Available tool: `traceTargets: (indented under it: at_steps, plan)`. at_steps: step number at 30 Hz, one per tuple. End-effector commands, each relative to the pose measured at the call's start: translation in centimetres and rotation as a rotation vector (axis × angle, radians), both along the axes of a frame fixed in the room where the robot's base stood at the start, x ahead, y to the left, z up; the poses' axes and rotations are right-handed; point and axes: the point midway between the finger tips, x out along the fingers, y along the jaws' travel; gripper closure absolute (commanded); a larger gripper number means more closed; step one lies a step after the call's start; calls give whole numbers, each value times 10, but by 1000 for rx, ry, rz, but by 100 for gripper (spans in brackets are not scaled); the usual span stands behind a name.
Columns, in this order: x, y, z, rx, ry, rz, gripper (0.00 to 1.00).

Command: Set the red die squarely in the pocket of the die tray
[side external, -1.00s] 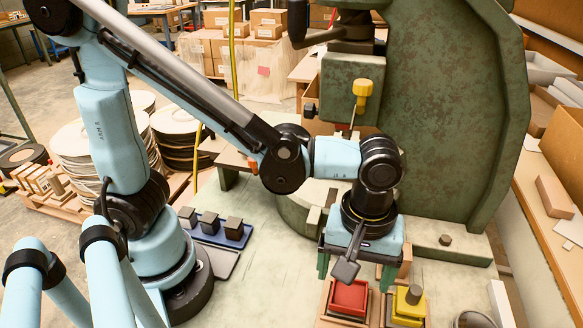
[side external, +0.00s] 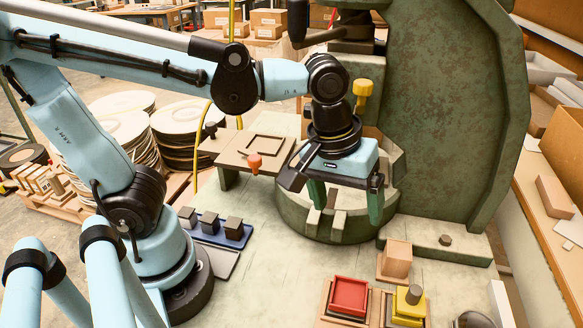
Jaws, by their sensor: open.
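A yellow piece with a dark post (side external: 408,304) stands right of the red die. A wooden block (side external: 396,260) stands behind them. The green press frame (side external: 450,120) rises at right. A wooden board with a square recess (side external: 262,150) and dark blocks (side external: 209,223) are at left.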

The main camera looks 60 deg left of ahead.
Motion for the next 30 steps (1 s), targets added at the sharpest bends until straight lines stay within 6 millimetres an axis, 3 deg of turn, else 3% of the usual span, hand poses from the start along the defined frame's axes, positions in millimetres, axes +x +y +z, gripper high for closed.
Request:
traceTargets:
  at_steps: [1, 6, 12, 30]
  plan:
    - [2, 21, -2, 10, -62, -49, 13]
    - [9, 73, -5, 108, -265, -248, 13]
    - [9, 109, -8, 245, -394, -393, 13]
    - [10, 116, -8, 287, -422, -435, 13]
